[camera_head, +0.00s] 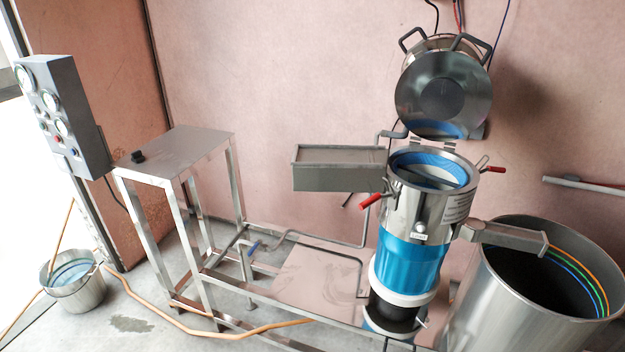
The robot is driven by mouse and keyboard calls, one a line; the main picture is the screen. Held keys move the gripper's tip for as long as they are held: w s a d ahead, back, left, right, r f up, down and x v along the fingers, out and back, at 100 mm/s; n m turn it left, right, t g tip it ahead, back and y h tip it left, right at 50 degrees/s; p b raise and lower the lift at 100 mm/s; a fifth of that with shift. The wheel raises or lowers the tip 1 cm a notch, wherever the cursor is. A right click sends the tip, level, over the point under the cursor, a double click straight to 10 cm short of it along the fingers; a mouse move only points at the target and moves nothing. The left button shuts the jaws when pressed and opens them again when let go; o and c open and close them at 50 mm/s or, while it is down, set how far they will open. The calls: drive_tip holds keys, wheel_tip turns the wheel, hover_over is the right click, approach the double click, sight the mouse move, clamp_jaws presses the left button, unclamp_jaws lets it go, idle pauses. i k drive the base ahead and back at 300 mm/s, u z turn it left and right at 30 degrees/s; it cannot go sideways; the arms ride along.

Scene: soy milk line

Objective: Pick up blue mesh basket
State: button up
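A blue ring-shaped piece (442,160) shows inside the open top of the steel drum (428,208) of the machine. It may be the blue mesh basket, but I cannot make out any mesh at this size. A grey shape lies inside the ring, and the lower part is hidden by the drum wall. The round steel lid (442,92) is tilted up and open behind the drum. My gripper is not in view.
Red-tipped clamps (371,201) stick out beside the drum. A steel trough (338,170) is at its left and a spout (505,236) at its right, over a large vat (490,300). A steel table (178,152), gauge panel (62,115), bucket (75,292) and orange hose (160,318) are left.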

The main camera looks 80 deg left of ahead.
sight(428, 171)
drive_tip(key=u, duration=0.95)
drive_tip(key=k, duration=0.7)
drive_tip(key=u, duration=1.1)
drive_tip(key=i, duration=1)
drive_tip(key=z, duration=0.05)
